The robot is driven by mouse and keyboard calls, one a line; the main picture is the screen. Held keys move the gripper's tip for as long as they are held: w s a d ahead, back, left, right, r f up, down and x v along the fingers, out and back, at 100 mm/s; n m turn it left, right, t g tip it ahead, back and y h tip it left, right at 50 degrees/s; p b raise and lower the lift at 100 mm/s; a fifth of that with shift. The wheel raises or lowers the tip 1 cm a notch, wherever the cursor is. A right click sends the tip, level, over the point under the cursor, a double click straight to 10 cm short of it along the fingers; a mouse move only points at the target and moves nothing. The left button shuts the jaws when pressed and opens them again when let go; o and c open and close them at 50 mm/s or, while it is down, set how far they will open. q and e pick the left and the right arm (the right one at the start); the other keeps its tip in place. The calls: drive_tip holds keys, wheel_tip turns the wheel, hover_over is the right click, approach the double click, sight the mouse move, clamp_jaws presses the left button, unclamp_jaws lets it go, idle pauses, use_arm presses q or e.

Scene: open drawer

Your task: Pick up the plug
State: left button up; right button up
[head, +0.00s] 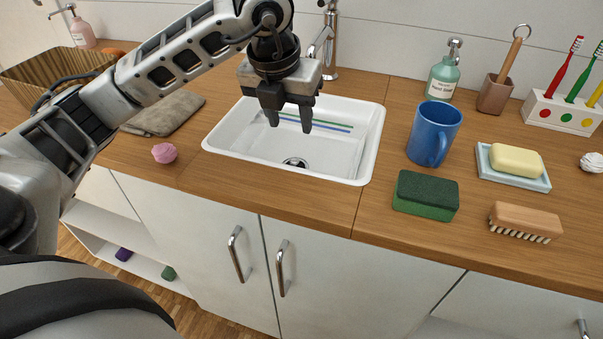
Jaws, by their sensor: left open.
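A dark round piece with a bright metal rim (295,162) sits at the bottom of the white sink (375,140). I cannot tell whether it is the plug or only the drain opening. No other plug shows clearly. My left gripper (292,117) hangs over the sink, fingers pointing down, above and behind that dark piece. It is open, with nothing between its fingers. My right gripper is not in view.
A chrome tap (331,45) stands behind the sink. A blue mug (434,132), a green sponge (426,195), a brush (525,222) and a soap dish (513,180) stand to the right. A pink ball-like item (164,153) and a cloth (166,115) lie left.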

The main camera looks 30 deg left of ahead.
use_arm(q)
hover_over(294, 163)
drive_tip(key=s, duration=0.2)
wheel_tip(294, 163, down, 9)
drive_tip(key=shift+y, duration=0.3)
drive_tip(key=shift+d+b+x, duration=0.15)
drive_tip(key=shift+d+x, duration=0.05)
drive_tip(key=shift+x, duration=1.25)
drive_tip(key=shift+d+b+x, duration=0.15)
drive_tip(key=shift+d+x, duration=0.05)
drive_tip(key=shift+x, duration=1.3)
drive_tip(key=shift+s, duration=0.1)
clamp_jaws()
